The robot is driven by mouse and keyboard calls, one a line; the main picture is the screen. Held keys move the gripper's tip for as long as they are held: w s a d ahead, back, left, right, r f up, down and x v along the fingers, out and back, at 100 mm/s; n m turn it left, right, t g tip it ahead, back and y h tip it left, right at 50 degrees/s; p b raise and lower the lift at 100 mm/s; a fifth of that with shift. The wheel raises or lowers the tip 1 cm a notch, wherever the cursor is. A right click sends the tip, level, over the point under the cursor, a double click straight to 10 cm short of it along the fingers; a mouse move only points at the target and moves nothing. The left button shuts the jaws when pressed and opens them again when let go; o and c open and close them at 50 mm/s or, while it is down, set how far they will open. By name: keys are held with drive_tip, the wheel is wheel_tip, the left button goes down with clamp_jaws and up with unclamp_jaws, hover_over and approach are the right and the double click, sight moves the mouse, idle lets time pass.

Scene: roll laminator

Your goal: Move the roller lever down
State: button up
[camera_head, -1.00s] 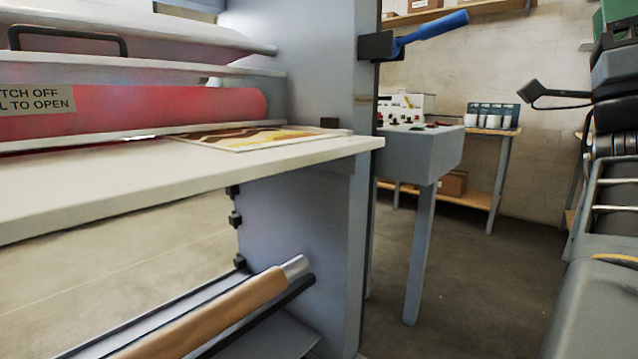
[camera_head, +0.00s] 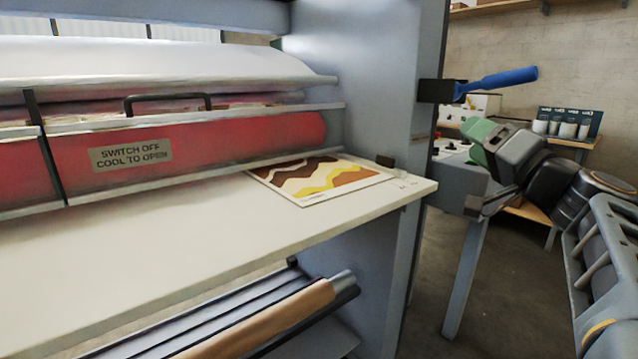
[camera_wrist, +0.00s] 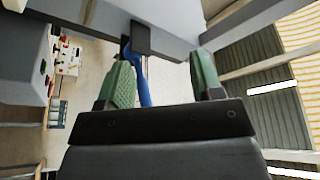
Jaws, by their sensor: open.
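The roller lever has a blue handle (camera_head: 505,78) and a dark mount (camera_head: 440,91) on the side of the laminator's grey upright. The handle sticks out to the right, tilted slightly up. My gripper (camera_head: 482,135), with green fingers, is below the handle in the head view, apart from it in the picture. In the wrist view my gripper (camera_wrist: 162,76) is open and empty. There the blue handle (camera_wrist: 143,82) shows between the fingers, closer to the left one, which partly hides it. It appears to lie beyond the fingertips.
The laminator's grey upright (camera_head: 365,100) stands left of the lever. A white feed table (camera_head: 200,235) with a printed sheet (camera_head: 320,178) runs in front of the red roller (camera_head: 240,140). A grey control stand (camera_head: 460,185) is behind my arm. Shelves with cups (camera_head: 565,128) stand farther back.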

drive_tip(key=s+a+f+n+g+h+p, duration=0.1)
drive_tip(key=s+a+f+g+p, duration=0.1)
drive_tip(key=a+f+g+p, duration=0.3)
drive_tip(key=s+a+f+n+g+p, duration=0.1)
drive_tip(key=s+a+f+g+p, duration=0.15)
drive_tip(key=a+g+p, duration=0.45)
drive_tip(key=s+f+n+g+h+p, duration=0.3)
drive_tip(key=s+h+p, duration=0.3)
drive_tip(key=s+p, duration=0.3)
drive_tip(key=f+g+p, duration=0.1)
drive_tip(key=p, duration=0.1)
drive_tip(key=shift+s+a+f+p, duration=0.25)
drive_tip(key=shift+a+f+p, duration=0.05)
drive_tip(key=shift+p, duration=0.05)
